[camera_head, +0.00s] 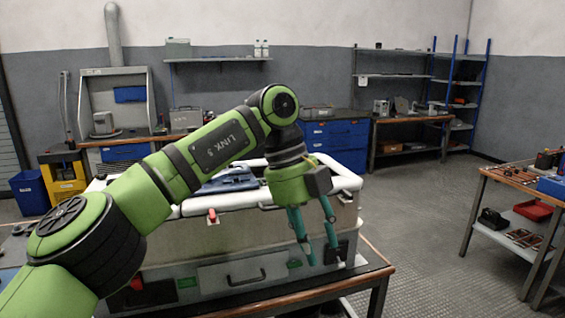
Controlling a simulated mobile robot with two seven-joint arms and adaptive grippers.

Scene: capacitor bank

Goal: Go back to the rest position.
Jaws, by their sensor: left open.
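My left arm comes in from the lower left, bends at the top and points down. My left gripper (317,254) hangs in front of the grey capacitor bank case (215,270), near its right front. Its two teal fingers are apart and nothing shows between them. I cannot tell whether they touch the case. The case has a white padded rim, a black handle and a red knob (212,216). A dark blue object (232,180) lies on top, partly hidden by my arm. My right gripper is out of view.
The case stands on a table (372,272) with a wooden edge. A tool table (489,175) with a red bin (533,210) stands at the right. Workbenches, blue drawers (336,140) and blue shelving (462,90) line the back wall. The floor between is clear.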

